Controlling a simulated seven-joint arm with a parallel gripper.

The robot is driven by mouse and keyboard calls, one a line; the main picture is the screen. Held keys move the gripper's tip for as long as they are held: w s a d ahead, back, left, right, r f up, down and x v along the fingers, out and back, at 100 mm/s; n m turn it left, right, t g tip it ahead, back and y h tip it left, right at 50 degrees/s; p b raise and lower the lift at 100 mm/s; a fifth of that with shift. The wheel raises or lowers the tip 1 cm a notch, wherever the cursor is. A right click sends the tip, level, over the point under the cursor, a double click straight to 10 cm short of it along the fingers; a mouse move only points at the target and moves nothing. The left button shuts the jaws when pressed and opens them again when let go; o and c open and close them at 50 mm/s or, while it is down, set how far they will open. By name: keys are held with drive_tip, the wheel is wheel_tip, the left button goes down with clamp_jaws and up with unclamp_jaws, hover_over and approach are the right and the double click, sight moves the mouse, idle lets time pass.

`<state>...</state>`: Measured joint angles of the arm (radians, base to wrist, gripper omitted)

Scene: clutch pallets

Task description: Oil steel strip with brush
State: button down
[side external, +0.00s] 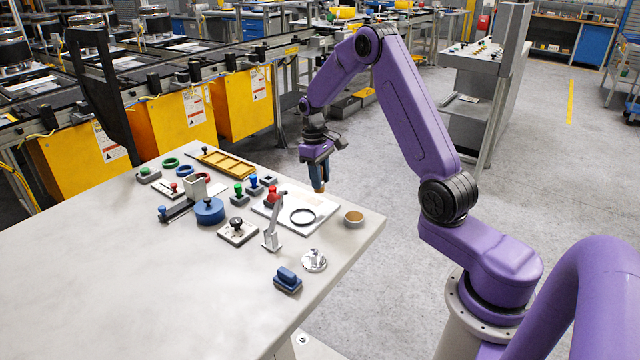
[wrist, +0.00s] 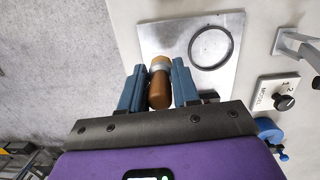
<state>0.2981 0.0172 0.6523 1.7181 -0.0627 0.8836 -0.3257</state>
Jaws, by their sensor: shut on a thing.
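My gripper (side external: 318,180) is shut on a brush (wrist: 159,88), held between its blue fingers. My gripper hangs above the table's right edge. A flat pale metal plate (side external: 302,230) lies below and to the left, and also shows in the wrist view (wrist: 165,32). A dark ring (side external: 302,216) lies on it. I cannot tell a separate steel strip. A small round pot (side external: 354,217) with a brown top stands right of the plate.
A grey lever stand (side external: 271,236), a round silver piece (side external: 314,261) and a blue block (side external: 287,281) stand in front of the plate. A knob box (side external: 237,232), blue cylinder (side external: 209,211) and several coloured-knob blocks sit left. The table's front left is clear.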

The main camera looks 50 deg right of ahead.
drive_tip(key=shift+r, duration=0.8)
drive_tip(key=shift+r, duration=1.5)
drive_tip(key=shift+f, duration=3.55)
drive_tip(key=shift+f, duration=1)
